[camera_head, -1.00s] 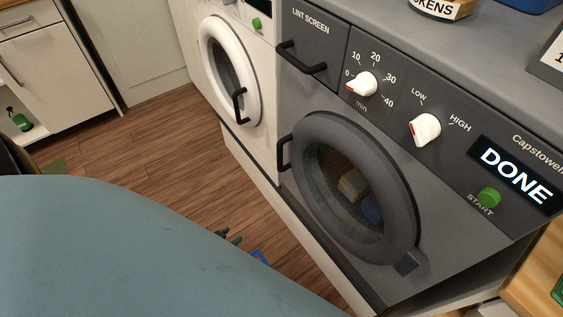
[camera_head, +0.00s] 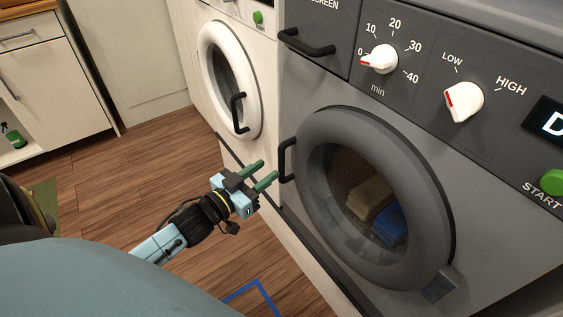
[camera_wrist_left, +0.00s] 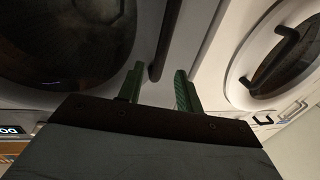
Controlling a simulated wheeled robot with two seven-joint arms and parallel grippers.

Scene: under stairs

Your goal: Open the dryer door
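The grey dryer (camera_head: 330,88) stands at the right in the head view. Its round door (camera_head: 425,205) is closed, with folded cloths showing through the glass. The black door handle (camera_head: 284,160) is on the door's left side. My left gripper (camera_head: 265,172) is open, its green fingers just left of the handle and apart from it. In the left wrist view the dark handle bar (camera_wrist_left: 165,45) stands just beyond the gap between the open fingers (camera_wrist_left: 158,86). My right gripper is not in view.
A white washer (camera_head: 258,65) with a closed round door and black handle stands left of the dryer. A white cabinet (camera_head: 55,75) is at the far left. Wooden floor (camera_head: 130,195) with blue tape (camera_head: 255,288) lies in front.

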